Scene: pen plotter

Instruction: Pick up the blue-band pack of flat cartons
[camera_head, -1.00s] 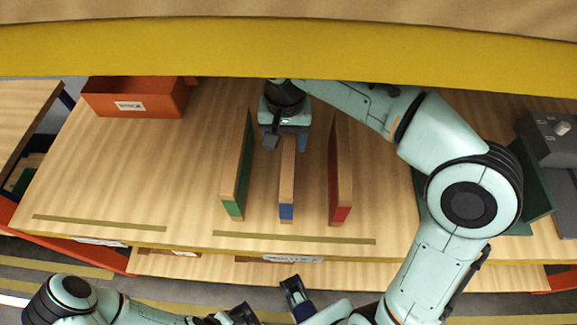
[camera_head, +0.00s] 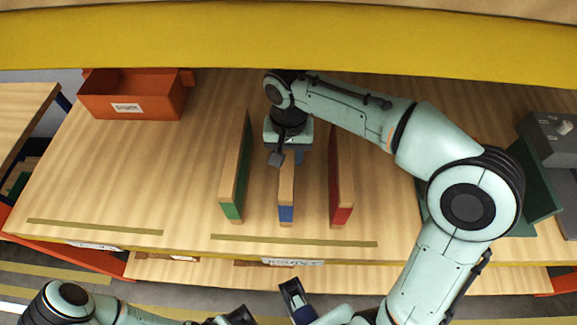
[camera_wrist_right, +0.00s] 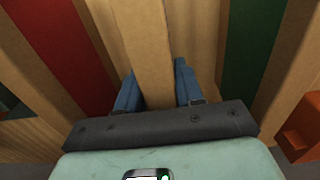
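The blue-band pack (camera_head: 286,190) is a thin tan slab standing upright on the wooden shelf, with a blue band low on its near end. My right gripper (camera_head: 290,158) is over its far part. In the right wrist view the pack (camera_wrist_right: 146,45) runs between the two blue fingers of the right gripper (camera_wrist_right: 158,90). The fingers are apart, one on each side, with a narrow gap showing on the right; firm contact is not visible. My left gripper (camera_head: 293,298) is low at the bottom edge, away from the packs, and partly cut off.
A green-band pack (camera_head: 236,170) stands to the left and a red-band pack (camera_head: 340,180) to the right, both upright and close by. An orange bin (camera_head: 135,98) is at the back left. A yellow beam (camera_head: 200,45) crosses above. The shelf's left part is clear.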

